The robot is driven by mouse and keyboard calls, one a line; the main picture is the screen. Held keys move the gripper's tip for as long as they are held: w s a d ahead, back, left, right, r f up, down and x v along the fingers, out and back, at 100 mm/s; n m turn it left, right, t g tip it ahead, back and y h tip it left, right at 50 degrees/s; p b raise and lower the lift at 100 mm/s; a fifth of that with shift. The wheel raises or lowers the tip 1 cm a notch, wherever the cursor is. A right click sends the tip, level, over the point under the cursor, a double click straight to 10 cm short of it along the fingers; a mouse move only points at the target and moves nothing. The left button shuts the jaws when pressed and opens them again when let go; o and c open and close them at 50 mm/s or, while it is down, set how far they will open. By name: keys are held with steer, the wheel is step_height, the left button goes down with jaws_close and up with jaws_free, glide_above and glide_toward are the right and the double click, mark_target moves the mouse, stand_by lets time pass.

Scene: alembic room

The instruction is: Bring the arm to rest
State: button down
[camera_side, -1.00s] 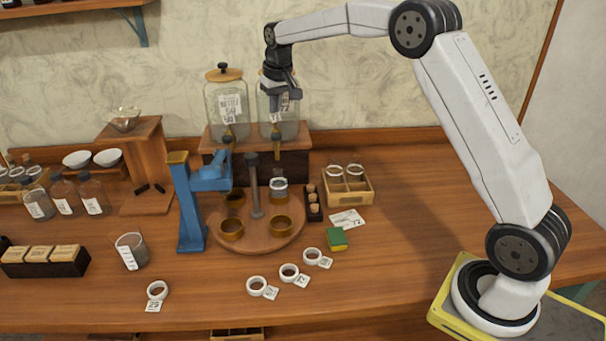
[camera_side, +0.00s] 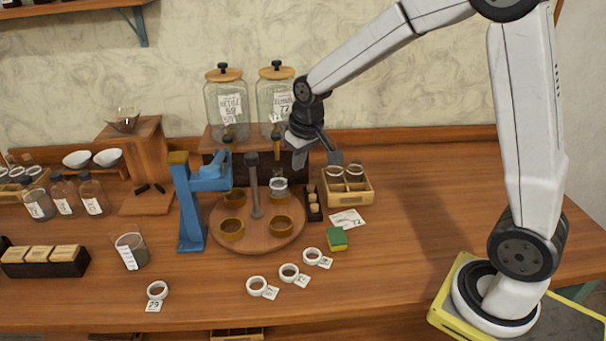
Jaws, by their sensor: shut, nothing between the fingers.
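My gripper (camera_side: 318,160) hangs in the air at the end of my white arm, in front of the right glass dispenser jar and its wooden stand. It is shut and holds nothing. Its fingertips are near the small wooden crate (camera_side: 348,196) that holds white-rimmed jars; I cannot tell the exact gap between them. The arm is bent, with the upper link standing nearly upright and the forearm sloping down to the left.
A turntable (camera_side: 258,240) with brown cups and one jar stands beside a blue press (camera_side: 190,205). Two glass dispensers (camera_side: 226,105) stand behind. White rings (camera_side: 257,286) and a green sponge (camera_side: 337,238) lie in front. The table's right side is clear.

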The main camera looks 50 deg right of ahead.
steer(key=s+a+f, duration=0.2)
steer(key=s, duration=0.5)
steer(key=s+a+f+n, duration=0.1)
steer(key=s+f, duration=0.2)
steer(key=s, duration=0.5)
steer(key=shift+s+a+f, duration=0.25)
steer(key=shift+s+a, duration=0.05)
steer(key=shift+a, duration=0.05)
